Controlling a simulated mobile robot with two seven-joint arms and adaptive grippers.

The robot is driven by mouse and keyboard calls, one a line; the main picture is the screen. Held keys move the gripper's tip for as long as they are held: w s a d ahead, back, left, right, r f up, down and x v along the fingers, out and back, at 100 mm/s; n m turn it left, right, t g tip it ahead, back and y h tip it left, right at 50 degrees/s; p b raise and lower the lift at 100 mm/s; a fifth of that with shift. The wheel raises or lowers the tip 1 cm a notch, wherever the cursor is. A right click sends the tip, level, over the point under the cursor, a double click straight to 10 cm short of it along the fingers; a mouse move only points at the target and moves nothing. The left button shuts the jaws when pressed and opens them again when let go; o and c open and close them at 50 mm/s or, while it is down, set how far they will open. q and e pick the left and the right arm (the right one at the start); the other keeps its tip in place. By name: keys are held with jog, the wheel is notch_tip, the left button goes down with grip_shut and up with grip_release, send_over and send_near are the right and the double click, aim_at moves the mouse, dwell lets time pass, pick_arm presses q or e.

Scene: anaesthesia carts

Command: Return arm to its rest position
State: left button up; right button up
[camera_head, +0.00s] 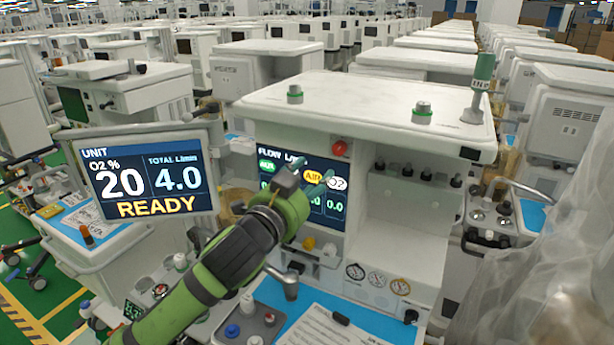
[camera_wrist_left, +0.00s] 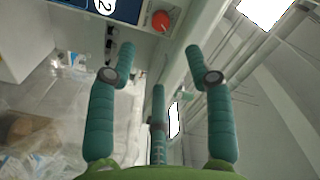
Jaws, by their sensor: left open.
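My left arm, green and black, reaches in from the lower left in the head view. Its gripper (camera_head: 311,172) is in front of the cart's flow screen (camera_head: 333,212) and hides part of it. In the left wrist view the teal fingers of the left gripper (camera_wrist_left: 160,60) are spread, with nothing between them. A red knob (camera_head: 340,148) is on the cart front, just above and right of the gripper; it also shows beyond the fingers in the wrist view (camera_wrist_left: 161,20). Whether any finger touches the cart cannot be told. My right gripper is not in view.
A monitor (camera_head: 147,182) reading READY stands left of the arm. The white cart (camera_head: 365,101) fills the middle. Clear plastic sheeting (camera_head: 550,260) hangs at right. More carts crowd behind.

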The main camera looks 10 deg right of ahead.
pick_arm(q)
jog(key=s+a+f+n+g+y, duration=0.25)
jog(key=s+a+f, duration=0.2)
jog(key=f, duration=0.35)
jog(key=s+a+f+n+g+y, duration=0.15)
jog(key=s+a+f+n, duration=0.3)
jog(key=f, duration=0.45)
jog(key=s+a+f+n+g+y, duration=0.1)
jog(key=s+a+f+n+y, duration=0.15)
jog(key=a+f, duration=0.4)
jog(key=s+a+f+n+g+y, duration=0.1)
jog(key=s+a+f+g, duration=0.1)
jog(key=s+a+f, duration=0.45)
jog(key=s+a+f+n+g+y, duration=0.1)
jog(key=s+f+n+g, duration=0.15)
jog(key=s, duration=0.65)
jog(key=s+a+f+n+g+y, duration=0.1)
jog(key=s+a+f+g, duration=0.1)
jog(key=s+a+f, duration=0.4)
notch_tip(320, 180, down, 25)
jog(key=s+d+g+b, duration=0.1)
jog(key=s+d+b, duration=0.15)
jog(key=b, duration=0.25)
jog(key=s+a+f+m+g+b, duration=0.1)
jog(key=s+a+f+b, duration=0.2)
jog(key=s+f, duration=1.3)
notch_tip(320, 180, down, 4)
jog(key=shift+r+b, duration=0.2)
jog(key=shift+b, duration=0.25)
